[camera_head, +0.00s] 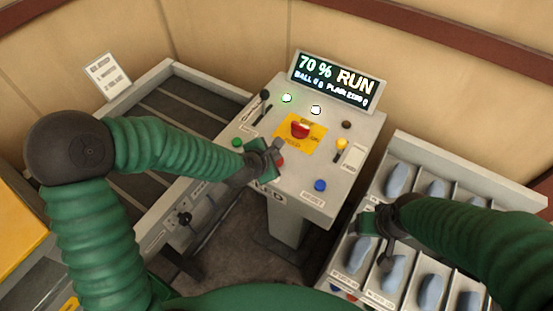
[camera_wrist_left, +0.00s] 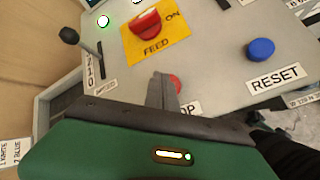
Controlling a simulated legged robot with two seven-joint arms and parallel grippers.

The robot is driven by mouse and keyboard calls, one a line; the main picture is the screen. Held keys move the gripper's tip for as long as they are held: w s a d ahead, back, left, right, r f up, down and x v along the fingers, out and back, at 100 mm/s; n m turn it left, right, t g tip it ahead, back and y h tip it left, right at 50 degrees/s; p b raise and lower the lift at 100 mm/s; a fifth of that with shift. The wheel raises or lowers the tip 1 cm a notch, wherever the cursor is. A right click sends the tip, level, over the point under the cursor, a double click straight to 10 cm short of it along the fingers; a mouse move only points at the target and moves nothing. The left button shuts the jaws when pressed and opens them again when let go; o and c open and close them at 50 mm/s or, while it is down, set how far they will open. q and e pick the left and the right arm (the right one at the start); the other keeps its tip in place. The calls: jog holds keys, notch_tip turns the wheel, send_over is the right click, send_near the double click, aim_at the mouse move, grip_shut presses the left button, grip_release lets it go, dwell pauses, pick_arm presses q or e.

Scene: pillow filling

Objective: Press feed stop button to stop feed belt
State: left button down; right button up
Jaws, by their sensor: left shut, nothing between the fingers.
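The grey control console (camera_head: 325,180) stands in the middle of the head view. A red button (camera_head: 281,161) sits on its lower left part; it also shows in the left wrist view (camera_wrist_left: 176,84), partly hidden behind my fingers, above a label of which "OP" is readable. My left gripper (camera_head: 275,151) is shut and empty, with its fingertips at the red button; I cannot tell whether they touch it. A red rotary knob (camera_head: 300,129) on a yellow FEED plate (camera_wrist_left: 172,41) lies just beyond. The display (camera_head: 336,80) reads 70 % RUN. My right gripper (camera_head: 375,226) is over the right rack; its opening is unclear.
A blue RESET button (camera_head: 320,185), a green button (camera_head: 237,143), a yellow knob (camera_head: 341,143) and a black lever (camera_head: 265,96) are on the console. A belt conveyor (camera_head: 190,115) lies at left. A rack (camera_head: 475,197) with several blue-grey pieces stands at right.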

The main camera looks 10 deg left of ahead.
pick_arm(q)
jog(key=shift+f+b, duration=0.45)
jog(key=shift+f, duration=0.1)
dwell(0.4)
jog(key=shift+r, duration=0.1)
jog(key=shift+r+p, duration=0.85)
jog(key=shift+r, duration=0.1)
notch_tip(320, 180, up, 5)
jog(key=p, duration=0.4)
dwell(0.5)
